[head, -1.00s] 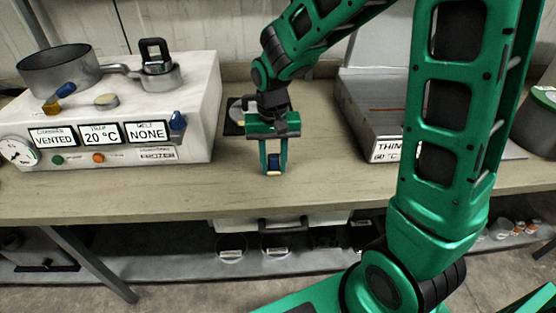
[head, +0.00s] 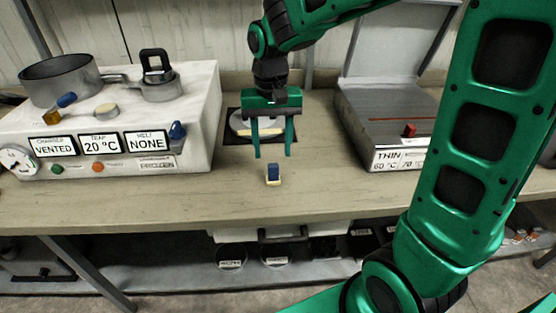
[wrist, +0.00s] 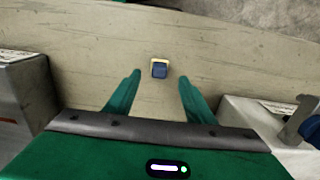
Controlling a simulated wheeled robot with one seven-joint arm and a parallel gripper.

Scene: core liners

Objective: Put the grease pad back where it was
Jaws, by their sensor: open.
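The grease pad, a small block with a blue top and a pale yellowish base, appears to be the piece (head: 273,175) standing upright on the bench near its front edge. It also shows in the wrist view (wrist: 159,69), just beyond and between the fingertips. My green gripper (head: 273,154) is open and empty, above and behind the block and apart from it. In the wrist view my fingers (wrist: 158,80) are spread to either side, with bare bench between them.
A white chamber unit (head: 110,125) with labels, knobs and a pot stands at left. A grey open-lidded box (head: 390,125) marked THIN stands at right. A dark square mat with a round plate (head: 238,124) lies behind my gripper. The bench (head: 330,195) around the block is clear.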

